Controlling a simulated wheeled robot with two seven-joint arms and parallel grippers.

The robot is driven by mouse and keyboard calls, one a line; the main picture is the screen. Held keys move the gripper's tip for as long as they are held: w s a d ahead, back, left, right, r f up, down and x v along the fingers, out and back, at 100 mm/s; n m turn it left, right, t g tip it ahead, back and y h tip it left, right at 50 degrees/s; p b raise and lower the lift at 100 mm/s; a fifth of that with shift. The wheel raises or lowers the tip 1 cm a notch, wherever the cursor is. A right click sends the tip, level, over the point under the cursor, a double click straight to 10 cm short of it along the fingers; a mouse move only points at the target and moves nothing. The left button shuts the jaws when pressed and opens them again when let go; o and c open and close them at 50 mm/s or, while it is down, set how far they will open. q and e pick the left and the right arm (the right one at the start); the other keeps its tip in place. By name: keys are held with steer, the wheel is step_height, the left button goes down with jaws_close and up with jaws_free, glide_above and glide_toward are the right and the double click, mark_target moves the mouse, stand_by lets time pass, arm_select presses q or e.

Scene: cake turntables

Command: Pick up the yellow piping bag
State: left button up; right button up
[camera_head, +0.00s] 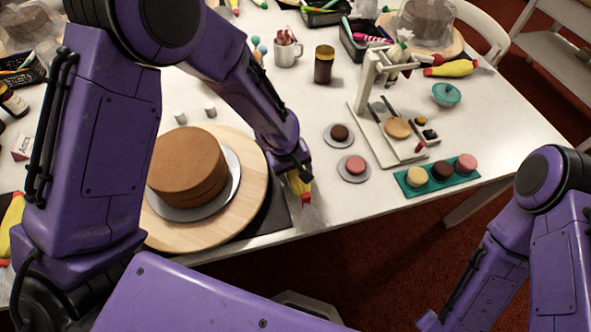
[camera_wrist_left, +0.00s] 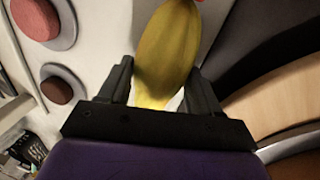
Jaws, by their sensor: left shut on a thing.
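A yellow piping bag (camera_head: 296,183) with a red end is between the fingers of my left gripper (camera_head: 292,172), at the table's front edge just right of the turntable. In the left wrist view the bag (camera_wrist_left: 170,45) runs between the two dark fingers of the gripper (camera_wrist_left: 160,72), which are shut on it. Its lower part is partly hidden by the gripper. I cannot tell whether it is clear of the table. My right arm shows at the lower right of the head view, but its gripper is out of view.
A brown cake (camera_head: 187,163) stands on the wooden turntable (camera_head: 257,195) to the left. Small plates with macarons (camera_head: 354,166), a teal tray (camera_head: 408,189) and a white stand (camera_head: 365,120) are to the right. Another yellow bag (camera_head: 452,69) lies at the back right.

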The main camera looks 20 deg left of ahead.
mark_target(297, 171)
arm_select(q)
steer(key=p+v, duration=0.4)
steer(key=shift+d+r+p, duration=0.25)
steer(key=shift+r+p, duration=0.1)
steer(key=shift+r, duration=0.1)
steer(key=s+a+r+p, duration=0.2)
steer(key=s+r+p, duration=0.5)
steer(key=s, duration=0.6)
steer(key=p, duration=0.2)
steer(key=shift+s+r+p, duration=0.15)
steer(key=shift+r+p, duration=0.05)
steer(key=shift+p, duration=0.15)
steer(key=shift+o, duration=0.2)
